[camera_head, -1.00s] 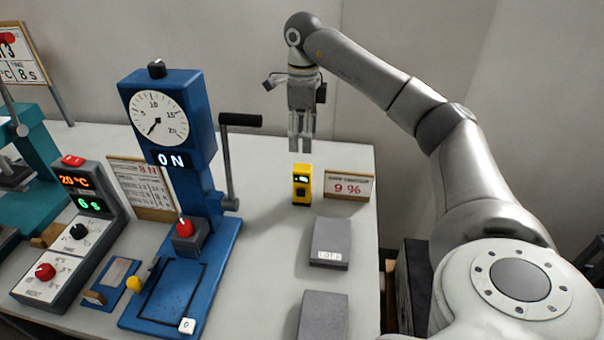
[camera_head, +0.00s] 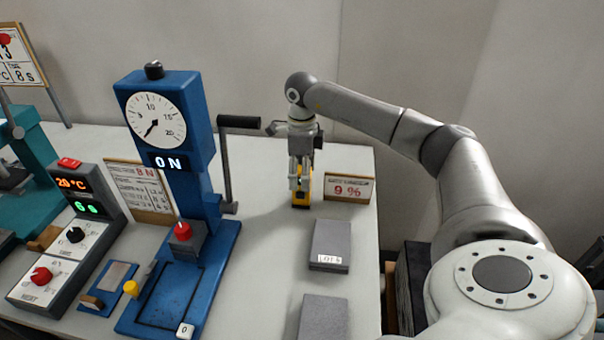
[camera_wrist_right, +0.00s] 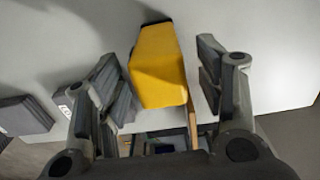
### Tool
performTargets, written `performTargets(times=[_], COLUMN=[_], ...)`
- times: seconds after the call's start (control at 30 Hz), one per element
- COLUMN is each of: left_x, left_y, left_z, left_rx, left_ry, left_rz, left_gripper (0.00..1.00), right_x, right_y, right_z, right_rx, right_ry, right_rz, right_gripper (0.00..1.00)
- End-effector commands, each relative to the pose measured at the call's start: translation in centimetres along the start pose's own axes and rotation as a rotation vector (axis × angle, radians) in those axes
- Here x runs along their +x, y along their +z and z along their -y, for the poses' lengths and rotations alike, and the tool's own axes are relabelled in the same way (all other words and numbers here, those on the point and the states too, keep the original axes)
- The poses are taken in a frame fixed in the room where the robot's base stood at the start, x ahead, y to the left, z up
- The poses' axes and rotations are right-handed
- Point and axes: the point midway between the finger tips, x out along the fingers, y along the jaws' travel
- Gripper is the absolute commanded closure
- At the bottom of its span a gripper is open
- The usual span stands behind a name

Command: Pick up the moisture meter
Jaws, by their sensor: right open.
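The moisture meter (camera_head: 302,193) is a small yellow block with a dark face, standing upright on the white table. In the right wrist view the yellow moisture meter (camera_wrist_right: 158,68) sits between the two open grey fingers, with gaps at its sides. My right gripper (camera_head: 300,182) has come down over the meter and hides its upper part in the head view. In the wrist view my right gripper (camera_wrist_right: 165,85) is open and holds nothing. My left gripper is not in view.
A sign reading 9 % (camera_head: 348,187) stands close to the right of the meter. A blue press (camera_head: 172,120) with a black-handled lever (camera_head: 228,165) stands to the left. Grey blocks (camera_head: 330,243) lie in front, near the table's right edge.

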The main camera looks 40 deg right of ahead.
Motion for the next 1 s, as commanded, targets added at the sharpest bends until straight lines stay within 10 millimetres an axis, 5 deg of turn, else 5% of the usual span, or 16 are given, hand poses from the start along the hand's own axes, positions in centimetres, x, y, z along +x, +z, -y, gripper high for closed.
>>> performTargets(times=[0.3, 0.73, 1.0], left_x=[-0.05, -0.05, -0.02], left_y=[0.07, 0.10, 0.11], left_z=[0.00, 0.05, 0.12], left_rx=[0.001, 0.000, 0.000], left_ry=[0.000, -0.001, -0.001], left_rz=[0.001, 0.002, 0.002], left_gripper=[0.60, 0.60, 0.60], right_x=[0.68, 0.64, 0.49], right_y=[0.02, 0.02, 0.05], right_z=[0.00, 0.00, 0.02], right_rx=[0.000, 0.000, 0.000], right_ry=[-0.001, 0.000, -0.001], right_rz=[0.001, 0.001, 0.002], right_gripper=[0.38, 0.93, 0.93])
